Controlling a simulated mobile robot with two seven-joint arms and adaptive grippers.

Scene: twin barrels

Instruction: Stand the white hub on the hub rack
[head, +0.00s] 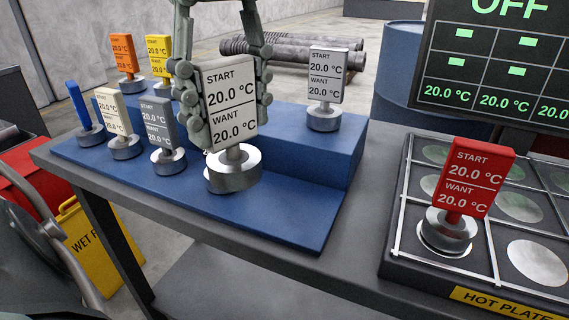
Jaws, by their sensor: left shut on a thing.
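My left gripper (234,108) comes down from the top and is shut on a white hub (233,170), one finger on each side of its upright panel. The panel reads START 20.0 °C and WANT 20.0 °C. The hub is near upright, with its round metal base over the front, lower step of the blue hub rack (285,222). I cannot tell whether the base touches the rack. A second pale hub (326,78) stands on the rack's raised back step, to the right. My right gripper is not in view.
Cream (112,112), grey (160,122) and blue (80,105) hubs stand at the rack's left; orange (124,53) and yellow (157,48) hubs stand behind. A red hub (474,178) is on the hot plate (405,262). The rack's front right is clear.

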